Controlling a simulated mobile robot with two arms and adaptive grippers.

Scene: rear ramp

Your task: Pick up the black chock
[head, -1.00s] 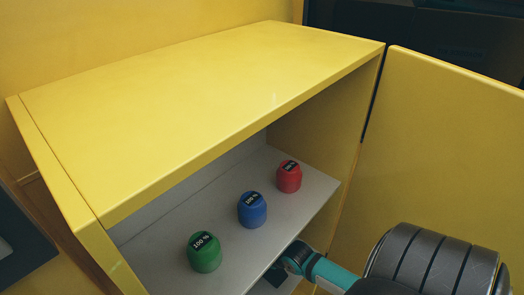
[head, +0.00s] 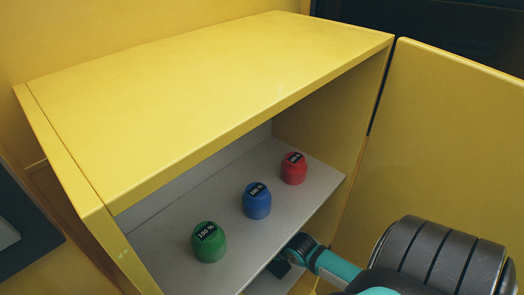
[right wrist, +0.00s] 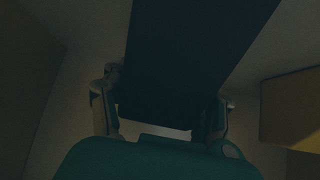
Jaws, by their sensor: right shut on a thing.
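The black chock (right wrist: 190,55) is a long dark block in the right wrist view, reaching up and away from between the fingers. My right gripper (right wrist: 163,108) is shut on it, with one finger on each side. In the head view my right arm comes in from the lower right, and its wrist (head: 302,250) is at the front of the yellow cabinet, below the edge of the grey shelf. The shelf and arm hide most of the chock and the fingers there. My left gripper is not in view.
The yellow cabinet (head: 200,85) stands open, its door (head: 455,140) swung out to the right. On its grey shelf (head: 165,250) stand a green weight (head: 209,245), a blue weight (head: 256,203) and a red weight (head: 293,170). The shelf edge lies just above my right wrist.

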